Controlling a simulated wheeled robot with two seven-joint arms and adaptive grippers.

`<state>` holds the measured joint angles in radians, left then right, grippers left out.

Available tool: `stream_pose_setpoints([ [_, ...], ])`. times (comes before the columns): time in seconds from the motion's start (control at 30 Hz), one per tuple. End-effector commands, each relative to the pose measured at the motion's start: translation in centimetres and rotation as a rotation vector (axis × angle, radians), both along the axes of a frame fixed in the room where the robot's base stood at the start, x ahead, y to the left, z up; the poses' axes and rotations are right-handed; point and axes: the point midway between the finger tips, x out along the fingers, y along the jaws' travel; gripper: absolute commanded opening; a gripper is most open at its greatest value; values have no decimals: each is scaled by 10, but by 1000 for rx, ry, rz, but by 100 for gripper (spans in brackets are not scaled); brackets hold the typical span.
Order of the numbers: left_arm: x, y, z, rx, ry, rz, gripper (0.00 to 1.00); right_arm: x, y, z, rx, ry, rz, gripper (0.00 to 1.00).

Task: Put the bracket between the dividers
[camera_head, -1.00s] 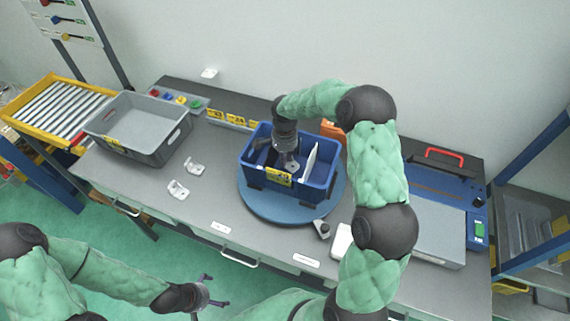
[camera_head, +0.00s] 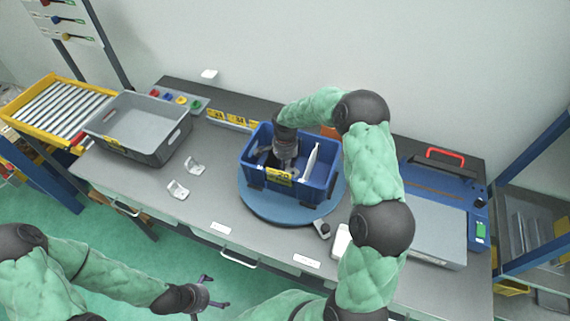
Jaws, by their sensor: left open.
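A blue bin (camera_head: 318,192) with a yellow label stands on a round blue turntable (camera_head: 262,205). White dividers (camera_head: 311,160) stand upright inside it. My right gripper (camera_head: 283,168) reaches down into the bin beside the right-hand divider. Its fingers are largely hidden by the bin's front wall and the gripper body, so I cannot tell its jaws or any bracket in them. Two light metal brackets (camera_head: 195,165) (camera_head: 178,190) lie on the table left of the bin. My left gripper (camera_head: 212,292) is open and empty, low in front of the table.
A grey empty tote (camera_head: 165,152) stands at the table's left, beside a yellow-framed roller conveyor (camera_head: 60,112). Coloured buttons (camera_head: 175,98) are behind it. A blue and grey machine (camera_head: 432,215) with a red handle fills the right end. A small dark clamp-like part (camera_head: 322,229) sits at the turntable's edge.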

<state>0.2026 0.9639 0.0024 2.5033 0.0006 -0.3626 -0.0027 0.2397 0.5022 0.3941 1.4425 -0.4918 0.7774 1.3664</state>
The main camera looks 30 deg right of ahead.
Motion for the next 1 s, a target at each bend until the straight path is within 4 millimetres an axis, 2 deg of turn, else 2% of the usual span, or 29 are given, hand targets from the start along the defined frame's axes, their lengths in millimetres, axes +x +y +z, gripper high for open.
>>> stream_pose_setpoints([
  [0.27,0,0,4,0,0,0,100,1,0,10,-1,-3,-1,42],
  [0.7,0,0,10,0,0,0,100,1,-1,92,-1,-3,-1,42],
  [0.9,0,0,12,0,0,0,100,0,0,116,0,-2,0,42],
  [1.0,0,0,12,0,0,0,100,0,0,121,0,0,1,42],
])
